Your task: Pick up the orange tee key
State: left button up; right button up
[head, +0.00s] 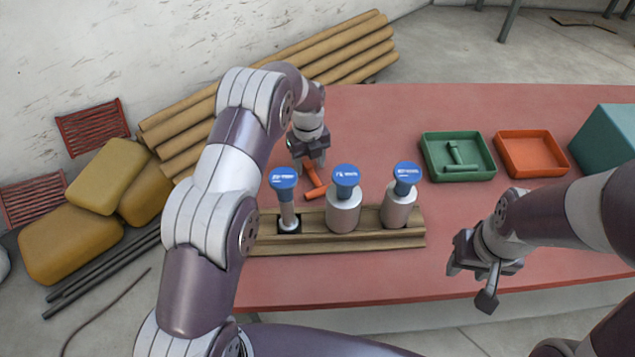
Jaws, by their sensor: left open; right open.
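The orange tee key (315,188) lies on the red table behind the wooden rack, near the blue-capped post at the left. My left gripper (312,165) is just above and behind the orange tee key, pointing down, with its jaws open. Part of the key's far end is hidden by the gripper, and I cannot tell whether they touch. My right gripper (468,279) is open and empty near the table's front edge, to the right of the rack.
The wooden rack (412,238) holds a slim post (288,212) and two grey cylinders (343,215), all blue-capped. A green tray (431,160) holds a green tee key (458,160). An orange tray (532,155) looks empty. A teal box (608,140) stands at the right.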

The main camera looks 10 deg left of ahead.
pick_arm(q)
jog(key=shift+f, duration=0.35)
grip_shut()
jog(key=shift+r, duration=0.1)
